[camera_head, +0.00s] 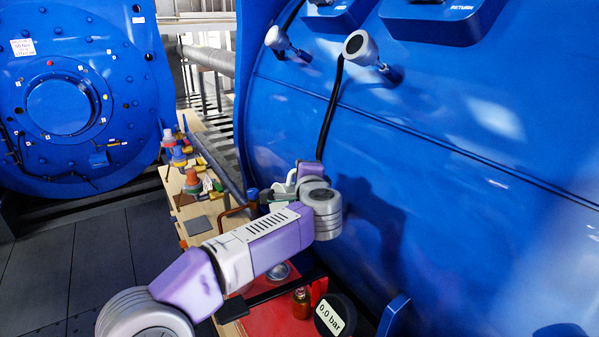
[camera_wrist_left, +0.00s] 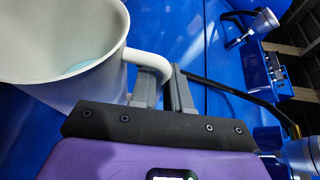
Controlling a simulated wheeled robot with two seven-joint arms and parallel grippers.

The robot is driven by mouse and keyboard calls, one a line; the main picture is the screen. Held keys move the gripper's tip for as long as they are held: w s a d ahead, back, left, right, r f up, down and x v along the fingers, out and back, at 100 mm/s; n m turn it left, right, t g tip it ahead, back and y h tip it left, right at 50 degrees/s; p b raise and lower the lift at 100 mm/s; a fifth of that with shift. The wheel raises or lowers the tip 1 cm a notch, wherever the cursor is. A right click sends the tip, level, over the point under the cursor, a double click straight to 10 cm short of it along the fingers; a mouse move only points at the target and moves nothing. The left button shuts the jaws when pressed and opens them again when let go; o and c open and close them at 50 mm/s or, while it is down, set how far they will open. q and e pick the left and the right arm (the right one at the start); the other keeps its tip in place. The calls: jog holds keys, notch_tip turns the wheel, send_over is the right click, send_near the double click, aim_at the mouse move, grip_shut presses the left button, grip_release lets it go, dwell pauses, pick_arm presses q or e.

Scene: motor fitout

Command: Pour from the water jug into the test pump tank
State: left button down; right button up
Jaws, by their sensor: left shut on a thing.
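The white water jug (camera_wrist_left: 100,82) fills the left of the left wrist view, with pale blue water (camera_wrist_left: 80,67) low inside it. My left gripper (camera_wrist_left: 165,88) is shut on the jug's handle (camera_wrist_left: 150,61). In the head view a small part of what seems to be the white jug (camera_head: 283,188) shows beyond my left wrist; the rest is hidden. The red test pump (camera_head: 268,322) is at the bottom, partly behind my forearm, with a round grey fitting (camera_head: 278,271) on top. I cannot tell whether that is the tank's opening. My right gripper is not in view.
A wooden bench (camera_head: 197,209) with several coloured fittings runs behind my arm. A big blue motor housing (camera_head: 440,200) stands close on the right.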

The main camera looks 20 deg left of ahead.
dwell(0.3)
pick_arm(q)
jog(key=shift+a, duration=0.15)
jog(key=shift+s+r+n, duration=0.2)
jog(key=shift+n, duration=0.1)
jog(key=shift+f, duration=0.2)
dwell(0.5)
jog(key=shift+s+a+r+t, duration=0.2)
jog(key=shift+a+r+t, duration=0.05)
jog(key=shift+r+t, duration=0.05)
dwell(0.3)
jog(key=shift+s+a+n, duration=0.1)
jog(key=shift+n, duration=0.2)
jog(key=shift+s+a+r, duration=0.1)
jog(key=shift+s+r, duration=0.05)
